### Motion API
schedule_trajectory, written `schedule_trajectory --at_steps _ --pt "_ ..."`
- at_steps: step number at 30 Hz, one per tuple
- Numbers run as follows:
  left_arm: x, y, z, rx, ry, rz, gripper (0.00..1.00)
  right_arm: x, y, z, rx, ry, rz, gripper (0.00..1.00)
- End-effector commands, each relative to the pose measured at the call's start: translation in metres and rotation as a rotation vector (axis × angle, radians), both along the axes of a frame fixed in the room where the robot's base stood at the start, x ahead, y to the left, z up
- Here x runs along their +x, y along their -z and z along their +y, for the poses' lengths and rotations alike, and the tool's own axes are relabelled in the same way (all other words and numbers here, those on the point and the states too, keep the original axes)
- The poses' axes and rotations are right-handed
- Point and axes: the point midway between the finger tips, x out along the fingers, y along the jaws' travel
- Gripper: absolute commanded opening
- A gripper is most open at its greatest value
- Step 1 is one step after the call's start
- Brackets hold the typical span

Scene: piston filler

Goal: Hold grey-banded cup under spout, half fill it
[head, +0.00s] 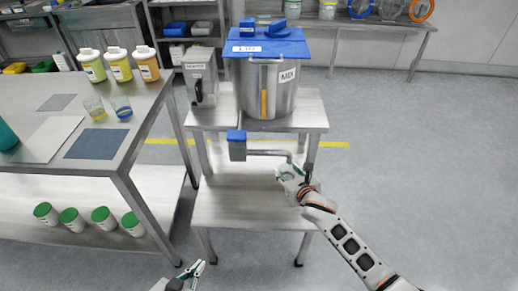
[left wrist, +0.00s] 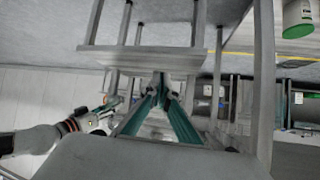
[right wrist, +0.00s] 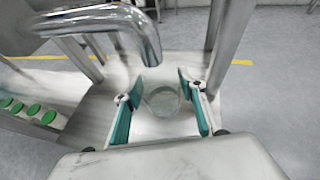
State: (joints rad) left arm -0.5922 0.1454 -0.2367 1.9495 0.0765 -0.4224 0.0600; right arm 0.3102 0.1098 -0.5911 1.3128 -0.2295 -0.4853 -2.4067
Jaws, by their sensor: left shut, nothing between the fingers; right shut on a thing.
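My right gripper (head: 291,173) is shut on a clear cup (right wrist: 163,98), seen between its fingers in the right wrist view. The cup looks greyish, and its band and any contents are too faint to tell. The bent metal spout (head: 272,152) runs right from a blue-capped block (head: 237,146), and its end is close to the gripper. In the right wrist view the spout (right wrist: 100,17) bends down just beyond the cup's near side; I cannot tell whether it is exactly above the cup. My left gripper (head: 193,273) is shut and empty, low in front; its fingertips meet in the left wrist view (left wrist: 162,82).
The steel hopper (head: 266,95) with blue lid stands on a steel stand (head: 250,206), beside a grey switch box (head: 201,84). The left table (head: 40,105) bears several bottles (head: 118,64), a yellow-tinted cup (head: 94,107) and a blue-tinted cup (head: 121,107). Floor at right is clear.

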Motion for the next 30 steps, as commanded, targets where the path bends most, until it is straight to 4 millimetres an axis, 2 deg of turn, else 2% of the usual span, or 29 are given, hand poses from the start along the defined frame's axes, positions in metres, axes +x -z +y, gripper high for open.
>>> schedule_trajectory --at_steps 1,6,15,24,30 --pt "0.015 -0.004 -0.009 -0.034 -0.003 0.003 0.0 0.0 0.0 0.0 0.0 0.0 0.0 0.2" --pt "0.063 -0.017 -0.049 -0.187 -0.01 0.068 0.0 0.0 0.0 0.0 0.0 0.0 -0.001 0.2" --pt "0.133 -0.058 -0.122 -0.395 0.023 0.231 0.0 0.0 0.0 0.0 0.0 0.0 -0.001 0.2" --pt "0.176 -0.111 -0.176 -0.47 0.073 0.414 0.0 0.0 0.0 0.0 0.0 0.0 -0.001 0.2" --pt "0.196 -0.149 -0.194 -0.446 0.087 0.528 0.0 0.0 0.0 0.0 0.0 0.0 -0.001 0.2"
